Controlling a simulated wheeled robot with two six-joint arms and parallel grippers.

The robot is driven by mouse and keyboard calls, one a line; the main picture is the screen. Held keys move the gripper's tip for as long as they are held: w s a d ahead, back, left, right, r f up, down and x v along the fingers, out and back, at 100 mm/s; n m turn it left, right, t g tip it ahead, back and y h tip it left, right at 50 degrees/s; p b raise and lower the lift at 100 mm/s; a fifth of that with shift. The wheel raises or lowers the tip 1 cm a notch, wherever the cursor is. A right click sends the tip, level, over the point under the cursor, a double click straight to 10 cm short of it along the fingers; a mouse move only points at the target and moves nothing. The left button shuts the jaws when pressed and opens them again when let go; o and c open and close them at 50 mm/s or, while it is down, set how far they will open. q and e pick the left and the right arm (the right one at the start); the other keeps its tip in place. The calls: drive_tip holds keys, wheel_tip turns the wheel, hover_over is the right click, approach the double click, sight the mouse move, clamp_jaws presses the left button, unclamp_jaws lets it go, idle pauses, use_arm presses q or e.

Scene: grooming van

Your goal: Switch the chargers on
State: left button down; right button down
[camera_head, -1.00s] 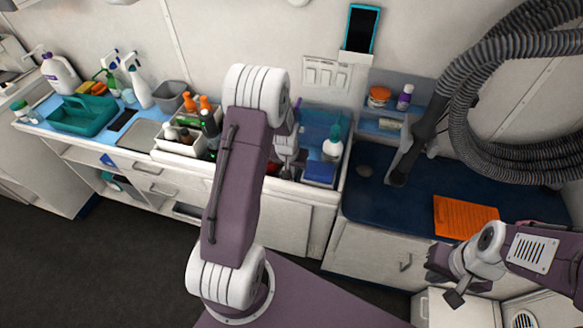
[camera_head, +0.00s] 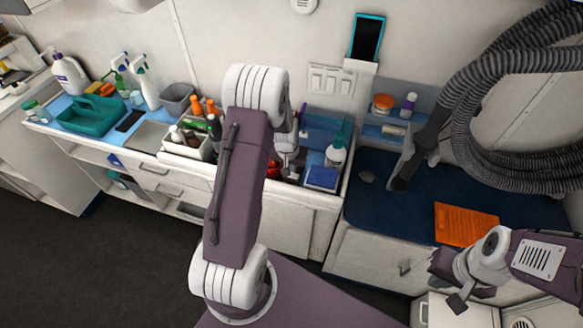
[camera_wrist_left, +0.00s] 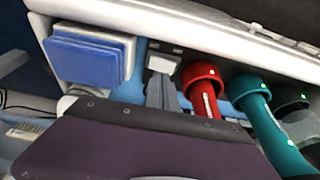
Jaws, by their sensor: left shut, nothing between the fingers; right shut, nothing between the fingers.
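In the left wrist view, a red (camera_wrist_left: 203,85), a teal (camera_wrist_left: 262,115) and a dark (camera_wrist_left: 292,100) grooming tool stand in a row along the counter edge. The red tool also shows in the head view (camera_head: 273,167). My left gripper (camera_wrist_left: 162,78) is shut and empty, beside the red tool and near a small pale block at the rim. In the head view my left forearm hides much of this spot. My right gripper (camera_head: 448,284) is shut and empty, in front of the right-hand cabinet. I cannot make out the switch positions.
A blue-topped block (camera_wrist_left: 85,60) lies left of my left gripper. A white bottle (camera_head: 335,155) stands nearby. A caddy of bottles (camera_head: 190,150) is to the left. A wall switch panel (camera_head: 330,80) and phone (camera_head: 367,38) are behind.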

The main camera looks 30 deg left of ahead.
use_arm(q)
drive_tip(key=d+v, duration=0.1)
drive_tip(key=v, duration=1)
drive_tip(key=shift+w+d+r, duration=0.2)
drive_tip(key=shift+d+r, duration=0.1)
drive_tip(key=shift+d, duration=0.1)
